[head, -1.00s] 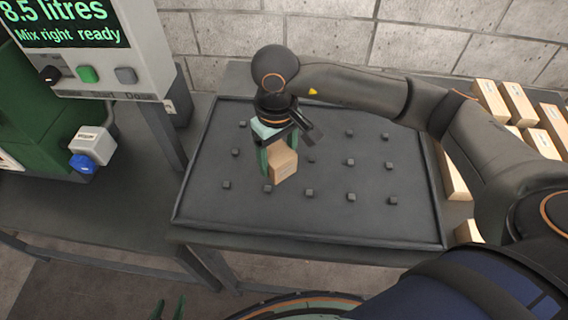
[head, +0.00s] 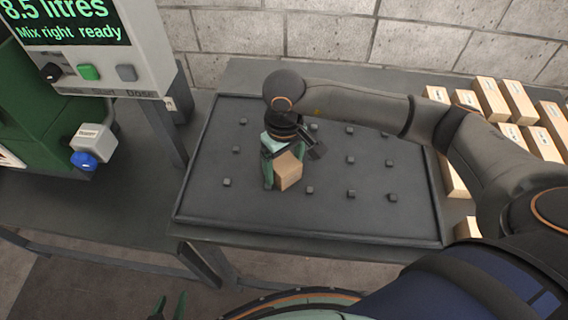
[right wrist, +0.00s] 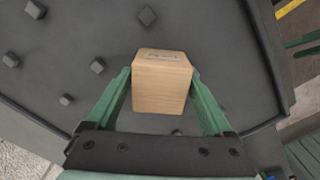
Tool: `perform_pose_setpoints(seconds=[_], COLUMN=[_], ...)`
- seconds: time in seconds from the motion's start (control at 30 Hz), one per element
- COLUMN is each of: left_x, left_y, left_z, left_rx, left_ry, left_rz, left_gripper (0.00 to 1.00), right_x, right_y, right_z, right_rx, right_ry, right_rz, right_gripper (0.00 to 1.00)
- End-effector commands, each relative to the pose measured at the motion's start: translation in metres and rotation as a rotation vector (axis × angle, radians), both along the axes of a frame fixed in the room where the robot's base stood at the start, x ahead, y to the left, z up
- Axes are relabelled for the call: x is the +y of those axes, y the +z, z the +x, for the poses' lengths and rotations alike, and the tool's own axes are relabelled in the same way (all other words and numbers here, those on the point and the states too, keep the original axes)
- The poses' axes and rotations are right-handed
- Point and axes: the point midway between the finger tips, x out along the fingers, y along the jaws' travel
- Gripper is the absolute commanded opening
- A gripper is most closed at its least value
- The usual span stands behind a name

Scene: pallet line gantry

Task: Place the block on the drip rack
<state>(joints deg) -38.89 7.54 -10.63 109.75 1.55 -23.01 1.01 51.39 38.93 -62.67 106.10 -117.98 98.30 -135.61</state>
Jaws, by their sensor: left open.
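The block (head: 289,172) is a light wooden cuboid with a small label, seen also in the right wrist view (right wrist: 161,85). My right gripper (head: 275,165) has its green fingers against opposite sides of the block, pointing down. The drip rack (head: 320,222) is a dark tray with a raised rim and several small square pegs. The block is over its left-middle part. I cannot tell whether its underside touches the rack. My left gripper (head: 168,308) shows only its green fingertips at the bottom edge, apart and empty, away from the block.
Several labelled wooden blocks (head: 490,98) stand in rows right of the rack, partly behind my right arm. At left are a dosing machine with a screen (head: 70,25) and a white and blue fitting (head: 92,145). The rack's right part is clear apart from pegs.

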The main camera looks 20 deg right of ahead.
Motion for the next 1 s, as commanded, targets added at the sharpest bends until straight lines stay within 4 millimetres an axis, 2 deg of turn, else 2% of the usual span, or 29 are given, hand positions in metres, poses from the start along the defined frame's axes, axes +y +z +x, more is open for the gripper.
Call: perform_pose_setpoints(seconds=[0.03,0.1,0.37,0.5,0.9,1.0], left_x=[0.0,-0.001,-0.001,-0.001,0.0,0.0], left_y=[0.001,0.001,0.002,0.007,-0.001,-0.002], left_z=[0.0,0.0,0.001,0.001,0.001,0.001], left_rx=[-0.001,-0.001,-0.003,-0.01,-0.009,-0.007], left_ry=[-0.001,-0.001,-0.001,0.0,0.0,0.001], left_rz=[-0.001,-0.001,-0.002,-0.003,-0.002,-0.001], left_gripper=[0.5,0.5,0.5,0.5,0.5,0.5], right_x=[0.0,0.0,0.0,0.0,0.0,0.0], right_y=[0.0,0.0,0.001,0.01,0.092,0.108], right_z=[0.0,0.0,0.0,0.001,0.001,0.001], right_rx=[0.0,0.0,0.0,-0.004,-0.006,-0.005], right_ry=[0.0,0.0,-0.001,0.0,-0.001,0.0], right_rz=[0.0,0.0,0.0,0.001,0.0,0.0], right_gripper=[0.92,1.0,1.0,1.0,1.0,1.0])
